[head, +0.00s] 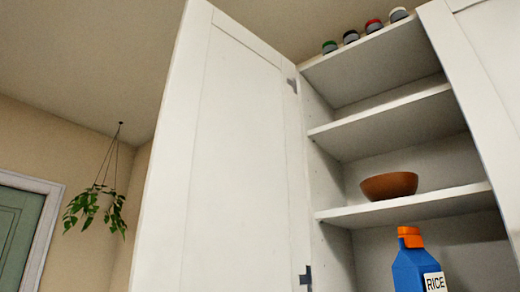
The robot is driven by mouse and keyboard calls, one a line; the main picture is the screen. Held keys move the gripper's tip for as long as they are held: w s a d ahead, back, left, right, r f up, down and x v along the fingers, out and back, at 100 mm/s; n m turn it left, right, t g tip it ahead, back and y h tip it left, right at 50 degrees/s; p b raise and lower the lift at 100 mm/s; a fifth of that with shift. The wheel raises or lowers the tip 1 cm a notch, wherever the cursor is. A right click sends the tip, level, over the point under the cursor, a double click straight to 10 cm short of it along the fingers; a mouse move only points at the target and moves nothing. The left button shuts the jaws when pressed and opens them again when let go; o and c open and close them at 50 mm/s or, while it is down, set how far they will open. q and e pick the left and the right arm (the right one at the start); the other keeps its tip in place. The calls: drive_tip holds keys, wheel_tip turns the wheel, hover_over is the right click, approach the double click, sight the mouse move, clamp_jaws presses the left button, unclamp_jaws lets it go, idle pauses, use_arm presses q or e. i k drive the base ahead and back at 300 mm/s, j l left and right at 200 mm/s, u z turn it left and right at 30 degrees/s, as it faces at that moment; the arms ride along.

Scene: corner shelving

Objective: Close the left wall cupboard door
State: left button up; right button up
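The left wall cupboard door (235,160) is a white panel that stands open, swung out to the left of the cupboard. The door's lower edge is out of the picture. Neither of my grippers is in the head view.
A brown bowl (389,186) sits on a shelf, with a blue rice bottle (412,266) below it. Several small jars (351,37) stand on top. Another white door (475,80) is at right. A hanging plant (96,207) is at left.

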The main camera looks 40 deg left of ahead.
sight(224, 207)
drive_tip(key=j+z, duration=0.2)
drive_tip(key=j, duration=0.45)
drive_tip(key=j+z, duration=0.2)
drive_tip(key=j, duration=0.5)
drive_tip(key=k+j+z, duration=0.2)
drive_tip(key=j, duration=0.45)
drive_tip(key=i, duration=0.1)
